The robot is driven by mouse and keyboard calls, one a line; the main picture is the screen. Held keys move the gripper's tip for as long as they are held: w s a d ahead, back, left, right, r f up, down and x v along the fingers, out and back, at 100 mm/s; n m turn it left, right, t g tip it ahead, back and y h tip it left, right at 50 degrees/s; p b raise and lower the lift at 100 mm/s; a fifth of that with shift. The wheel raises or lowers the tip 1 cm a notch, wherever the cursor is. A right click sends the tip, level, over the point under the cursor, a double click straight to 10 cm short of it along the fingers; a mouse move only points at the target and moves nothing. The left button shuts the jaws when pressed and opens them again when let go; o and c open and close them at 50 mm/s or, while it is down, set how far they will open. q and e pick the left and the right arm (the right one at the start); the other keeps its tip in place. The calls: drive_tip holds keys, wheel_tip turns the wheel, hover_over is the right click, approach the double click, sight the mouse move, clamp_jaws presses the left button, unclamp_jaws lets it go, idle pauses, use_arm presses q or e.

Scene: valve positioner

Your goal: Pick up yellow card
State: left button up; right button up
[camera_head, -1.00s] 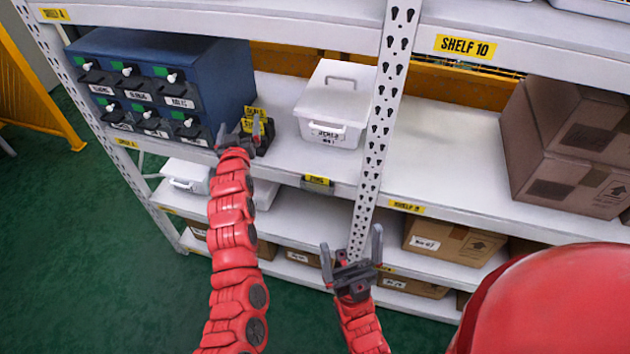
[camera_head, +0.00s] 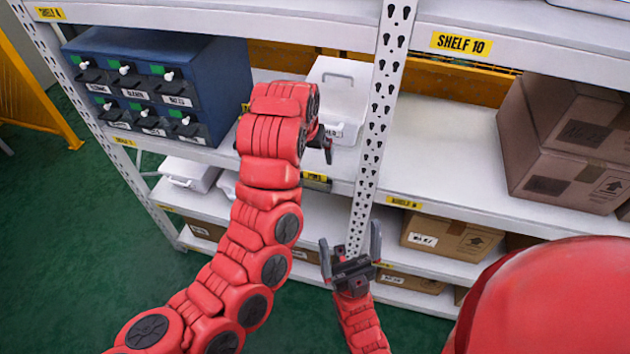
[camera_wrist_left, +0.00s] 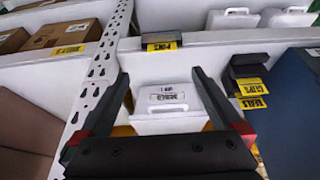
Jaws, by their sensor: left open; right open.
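Several yellow cards are in view. In the left wrist view, two yellow cards (camera_wrist_left: 252,94) sit on black holders at the right. Another yellow card (camera_wrist_left: 162,46) is on a dark holder at the shelf edge, above and between my fingertips; it also shows in the head view (camera_head: 316,178). My left gripper (camera_head: 325,146) is open and empty in front of the white lidded box (camera_head: 340,90), with its fingers (camera_wrist_left: 158,76) apart. My left forearm hides most of the black holders in the head view. My right gripper (camera_head: 350,238) is open and empty, low before the upright post.
A blue drawer cabinet (camera_head: 215,80) stands left on the shelf. A perforated post (camera_head: 378,110) divides the shelf right of the white box. Cardboard boxes (camera_head: 560,150) stand at the right. The shelf (camera_head: 440,140) between post and boxes is clear.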

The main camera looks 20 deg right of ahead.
use_arm(q)
drive_tip(key=b, duration=0.3)
approach(315, 173)
drive_tip(key=f, duration=0.1)
drive_tip(key=p+x, duration=0.4)
drive_tip(key=x, duration=0.2)
drive_tip(key=shift+w, duration=0.15)
drive_tip(key=shift+x, duration=0.75)
drive_tip(key=c, duration=1.3)
drive_tip(key=shift+o, duration=0.2)
